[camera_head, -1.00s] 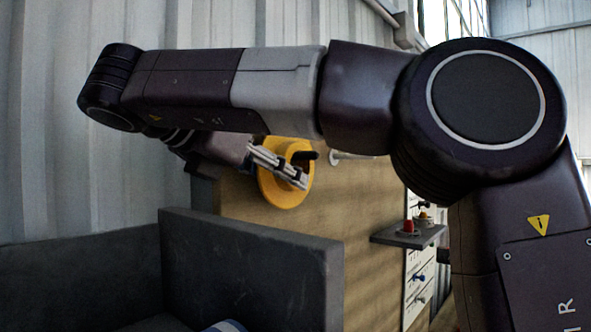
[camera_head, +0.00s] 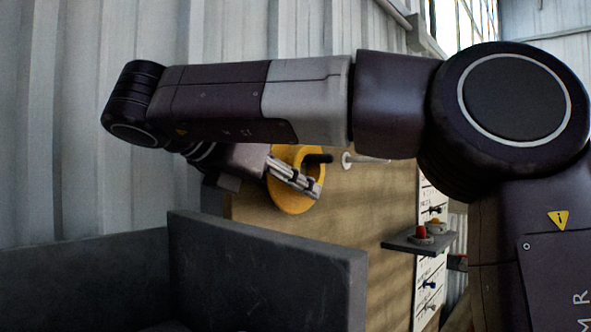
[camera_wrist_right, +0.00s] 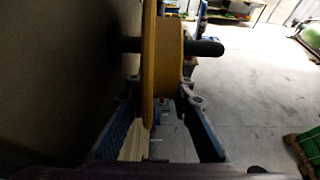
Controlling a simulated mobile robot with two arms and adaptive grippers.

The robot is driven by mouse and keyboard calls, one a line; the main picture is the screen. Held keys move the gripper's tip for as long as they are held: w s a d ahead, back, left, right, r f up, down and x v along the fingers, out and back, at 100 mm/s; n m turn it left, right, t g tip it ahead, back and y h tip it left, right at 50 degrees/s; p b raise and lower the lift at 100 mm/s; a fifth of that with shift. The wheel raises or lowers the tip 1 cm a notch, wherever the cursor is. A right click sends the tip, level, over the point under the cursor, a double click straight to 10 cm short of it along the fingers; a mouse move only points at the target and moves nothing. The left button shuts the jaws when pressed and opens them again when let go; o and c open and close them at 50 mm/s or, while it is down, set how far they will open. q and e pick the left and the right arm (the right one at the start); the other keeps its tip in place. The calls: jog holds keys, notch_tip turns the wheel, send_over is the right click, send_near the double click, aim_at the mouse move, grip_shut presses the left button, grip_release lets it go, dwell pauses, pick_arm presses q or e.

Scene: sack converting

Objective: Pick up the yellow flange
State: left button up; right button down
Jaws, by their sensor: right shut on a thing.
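The yellow flange (camera_head: 287,201) is a thick yellow ring with a wide rim, upright at the brown board. A black peg (camera_head: 318,158) sticks out at its upper side. My right gripper (camera_head: 314,187) reaches across the flange's face and is shut on it. In the right wrist view the flange (camera_wrist_right: 163,60) stands edge-on between my two right fingers, with the dark peg (camera_wrist_right: 205,48) showing on both sides of it. My arm hides the flange's top in the head view. My left gripper is not in view.
The brown board (camera_head: 300,240) stands behind the flange. A white peg (camera_head: 347,160) is right of it. A small grey shelf (camera_head: 400,243) carries a red button (camera_head: 421,231). A dark grey panel (camera_head: 270,270) stands in front. A green crate (camera_wrist_right: 306,150) is on the floor, right.

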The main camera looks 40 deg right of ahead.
jog(key=shift+s+d, duration=0.1)
jog(key=shift+d, duration=0.1)
jog(key=shift+r, duration=0.15)
jog(key=shift+r, duration=0.2)
jog(key=shift+r, duration=0.55)
